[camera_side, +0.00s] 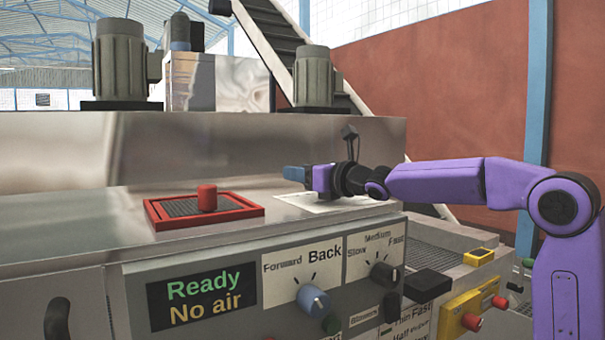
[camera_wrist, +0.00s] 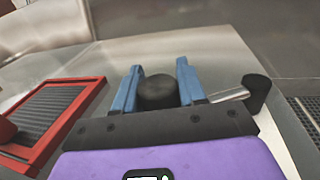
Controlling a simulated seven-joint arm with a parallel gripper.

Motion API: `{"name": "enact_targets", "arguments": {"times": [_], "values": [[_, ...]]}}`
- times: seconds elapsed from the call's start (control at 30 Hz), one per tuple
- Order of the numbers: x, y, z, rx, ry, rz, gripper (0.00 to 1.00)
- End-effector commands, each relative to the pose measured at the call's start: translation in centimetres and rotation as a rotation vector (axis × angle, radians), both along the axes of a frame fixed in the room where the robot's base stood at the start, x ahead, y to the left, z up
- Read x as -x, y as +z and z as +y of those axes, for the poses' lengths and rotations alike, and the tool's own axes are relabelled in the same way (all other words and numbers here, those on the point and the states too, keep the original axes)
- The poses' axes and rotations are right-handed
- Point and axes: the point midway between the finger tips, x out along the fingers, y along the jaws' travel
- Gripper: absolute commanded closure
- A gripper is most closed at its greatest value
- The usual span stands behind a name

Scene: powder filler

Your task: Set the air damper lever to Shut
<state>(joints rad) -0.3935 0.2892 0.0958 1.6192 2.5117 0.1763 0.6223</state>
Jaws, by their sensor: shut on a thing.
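The air damper lever appears in the wrist view as a silver bar (camera_wrist: 228,96) with a black end knob (camera_wrist: 257,92), pointing right. The bar runs behind my right finger toward a dark round piece (camera_wrist: 158,92), probably its hub; the join is hidden. My gripper (camera_wrist: 160,66) has its blue fingers on either side of this round piece and is shut on it. In the side view my gripper (camera_side: 296,174) is low over a white label plate (camera_side: 325,204) on the steel top; the lever is hidden there. No Shut mark is readable.
A red-framed grate (camera_side: 160,214) with a red knob (camera_side: 207,198) lies left of my gripper. The front panel has a blue dial (camera_side: 313,300), a black dial (camera_side: 383,275) and a display (camera_side: 202,293) reading "Ready" and "No air". A steel wall (camera_side: 230,150) rises behind.

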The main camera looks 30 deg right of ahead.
Motion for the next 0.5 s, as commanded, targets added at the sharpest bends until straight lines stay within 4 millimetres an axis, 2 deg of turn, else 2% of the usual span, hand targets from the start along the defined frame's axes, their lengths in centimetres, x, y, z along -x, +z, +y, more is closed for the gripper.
{"name": "enact_targets", "arguments": {"times": [0.2,0.23,0.27,0.5], "values": [[0.03,0.18,0.11,0.0,0.003,-0.005,1.0],[0.03,0.18,0.11,0.0,0.003,-0.005,0.5],[0.03,0.17,0.1,0.0,0.003,-0.005,0.4],[0.02,0.09,0.05,0.0,0.002,-0.002,0.39]]}}
